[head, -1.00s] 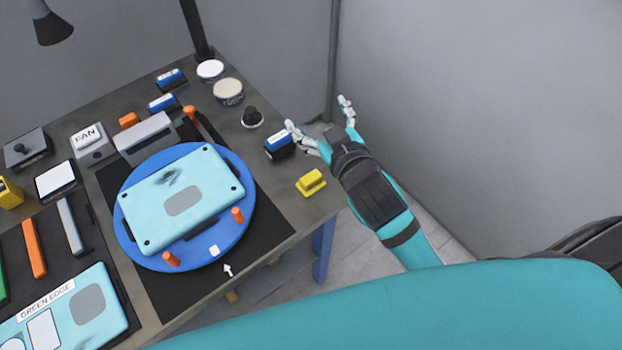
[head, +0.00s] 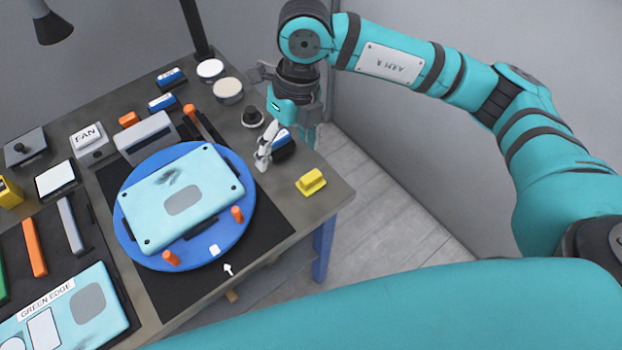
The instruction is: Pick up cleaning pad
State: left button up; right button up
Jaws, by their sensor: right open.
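A small blue block with a white label (head: 284,147), which may be the cleaning pad, sits near the table's right edge. My right gripper (head: 268,150) is open above the table. Its pale finger reaches down just left of this block, and the hand covers part of the block. I cannot tell whether they touch. Two similar blue blocks lie at the back, one near the rear edge (head: 171,78) and one nearer (head: 162,103). A yellow block (head: 311,182) lies in front of the right gripper. My left gripper is not in view.
A black knob (head: 252,118) and a round tin (head: 228,90) stand close to the right gripper's left. A teal panel (head: 150,208) lies on a blue turntable (head: 244,220) with orange pegs. The table's front right corner is mostly bare around the yellow block.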

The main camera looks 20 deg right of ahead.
jog(key=h, duration=0.2)
send_over(311, 176)
jog(key=shift+m+t, duration=0.4)
jog(key=f+p, duration=0.1)
jog(key=f, duration=0.2)
jog(key=f+p, duration=0.1)
jog(key=f, duration=0.2)
jog(key=f+p, duration=0.2)
jog(key=f, duration=0.2)
jog(key=shift+s+a, duration=0.2)
jog(key=shift+a, duration=0.15)
jog(key=shift+f, duration=0.65)
jog(key=shift+f+p, duration=0.25)
jog(key=shift+p, duration=0.2)
jog(key=f, duration=0.1)
jog(key=f+p, duration=0.2)
jog(key=shift+w+d+f, duration=0.15)
jog(key=shift+d+f, duration=0.2)
jog(key=shift+f, duration=0.55)
jog(key=c, duration=1.4)
jog(key=shift+w+r, duration=0.1)
jog(key=shift+r, duration=0.05)
